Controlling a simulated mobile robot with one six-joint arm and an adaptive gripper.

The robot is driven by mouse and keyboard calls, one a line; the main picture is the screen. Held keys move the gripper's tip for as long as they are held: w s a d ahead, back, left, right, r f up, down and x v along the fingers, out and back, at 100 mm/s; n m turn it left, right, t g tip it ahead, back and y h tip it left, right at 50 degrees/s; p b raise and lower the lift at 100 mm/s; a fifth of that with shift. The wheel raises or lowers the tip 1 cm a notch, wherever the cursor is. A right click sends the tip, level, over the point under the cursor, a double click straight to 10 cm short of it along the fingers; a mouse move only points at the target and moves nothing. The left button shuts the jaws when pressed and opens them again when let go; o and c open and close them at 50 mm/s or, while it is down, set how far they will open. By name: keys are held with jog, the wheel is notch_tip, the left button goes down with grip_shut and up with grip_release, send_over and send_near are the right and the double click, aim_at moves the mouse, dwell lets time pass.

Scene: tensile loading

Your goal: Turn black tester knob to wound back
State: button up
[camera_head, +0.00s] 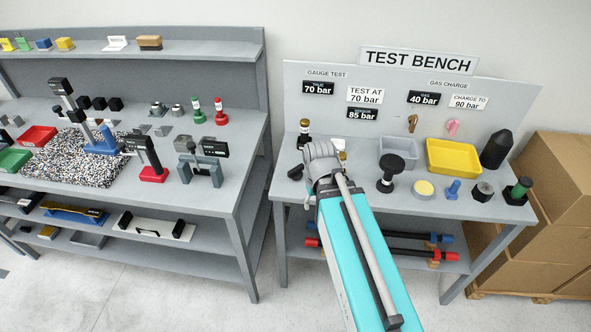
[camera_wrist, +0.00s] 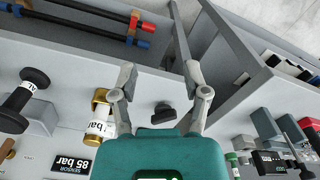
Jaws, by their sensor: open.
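A small black knob (camera_wrist: 163,112) lies on the grey bench between the bases of my fingers in the wrist view. In the head view a small black piece (camera_head: 296,172) just left of my wrist looks like the same knob; its shape is partly unclear there. My gripper (camera_wrist: 160,74) is open, its two grey fingers spread on either side with nothing between the tips. I cannot tell how far the knob is turned.
A gold-banded fitting (camera_wrist: 100,112) stands close to my gripper. A large black-topped piece (camera_head: 388,170), a grey bin (camera_head: 398,146) and a yellow tray (camera_head: 453,143) stand to the right. A gap separates this bench from the left bench (camera_head: 225,190).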

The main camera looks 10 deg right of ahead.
jog(key=w+r+n+p, duration=0.2)
jog(key=w+n, duration=1)
jog(key=w, duration=0.1)
jog(key=r+n+p, duration=0.2)
jog(key=n, duration=1)
send_over(296, 168)
jog(key=shift+f, duration=0.25)
jog(key=shift+f+b, duration=0.1)
jog(key=shift+b, duration=0.3)
notch_tip(296, 168, down, 14)
jog(key=b, duration=1.3)
jog(key=shift+r+b, duration=0.2)
jog(key=shift+b, duration=0.1)
grip_shut()
